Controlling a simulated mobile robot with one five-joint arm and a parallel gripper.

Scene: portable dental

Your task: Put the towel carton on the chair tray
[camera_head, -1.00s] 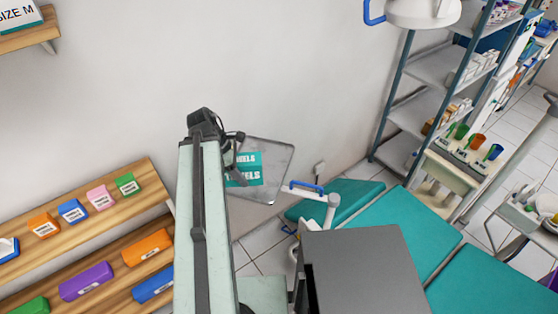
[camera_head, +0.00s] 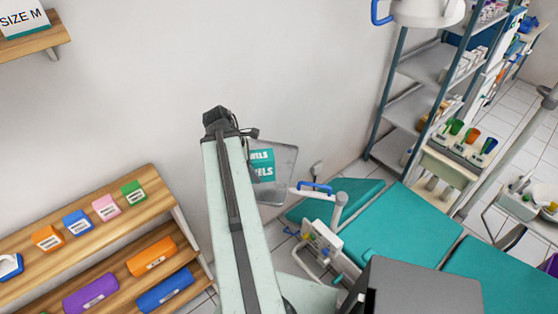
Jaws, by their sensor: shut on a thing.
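The towel carton (camera_head: 263,166) is teal and white with "TOWELS" lettering, its left part hidden behind my arm. My gripper (camera_head: 247,140) is at the far end of my arm, beside the carton, and is shut on it. The fingers are mostly hidden by the arm. The chair tray (camera_head: 286,163) is a grey flat plate. The carton overlaps it in the picture; I cannot tell whether it touches the tray or hangs above it.
The teal dental chair (camera_head: 403,226) lies to the right, with a blue-handled arm (camera_head: 316,188) near the tray. A wooden shelf (camera_head: 90,222) with coloured boxes stands at left. A metal rack (camera_head: 411,108) stands at right. A white wall is behind.

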